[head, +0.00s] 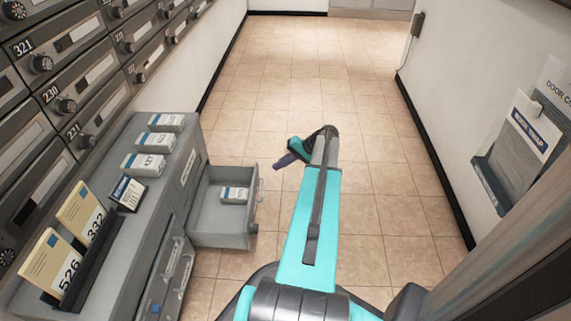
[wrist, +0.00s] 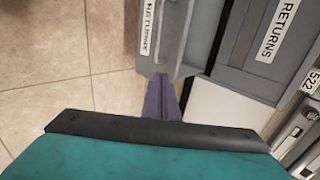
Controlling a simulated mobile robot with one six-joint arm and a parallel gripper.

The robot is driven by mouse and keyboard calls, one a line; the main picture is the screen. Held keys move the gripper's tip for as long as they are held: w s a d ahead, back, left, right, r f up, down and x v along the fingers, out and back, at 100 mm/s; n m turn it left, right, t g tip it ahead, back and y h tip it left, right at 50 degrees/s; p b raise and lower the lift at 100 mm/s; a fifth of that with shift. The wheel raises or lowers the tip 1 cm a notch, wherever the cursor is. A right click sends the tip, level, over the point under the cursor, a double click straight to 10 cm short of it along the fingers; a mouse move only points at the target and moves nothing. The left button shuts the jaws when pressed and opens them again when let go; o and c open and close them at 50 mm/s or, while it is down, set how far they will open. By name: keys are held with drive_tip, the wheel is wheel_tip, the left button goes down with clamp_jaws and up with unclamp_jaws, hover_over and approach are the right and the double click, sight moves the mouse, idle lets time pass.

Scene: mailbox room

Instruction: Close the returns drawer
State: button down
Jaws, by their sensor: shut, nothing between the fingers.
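The returns drawer (head: 215,238) stands pulled out of the grey cabinet, toward the right in the head view. A small white box with a blue band (head: 234,195) lies inside it. In the wrist view the drawer front (wrist: 172,35) shows a RETURNS label and a handle. My gripper (head: 282,161) is shut and empty, just beyond the far outer corner of the drawer in the head view. In the wrist view its purple fingers (wrist: 163,98) point at the end of the drawer front. I cannot tell whether they touch it.
Several boxes (head: 150,163) and two card holders stand on the cabinet top (head: 118,240). Numbered mailboxes (head: 75,80) line the left wall. A paper holder (head: 515,150) hangs on the right wall. The tiled floor (head: 310,70) beyond and right of the drawer is clear.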

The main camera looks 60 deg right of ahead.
drive_tip(key=w+a+f+b, duration=0.2)
drive_tip(key=w+a+b, duration=0.1)
drive_tip(key=w, duration=0.2)
drive_tip(key=shift+w+a, duration=0.2)
drive_tip(key=shift+w, duration=0.05)
idle(0.6)
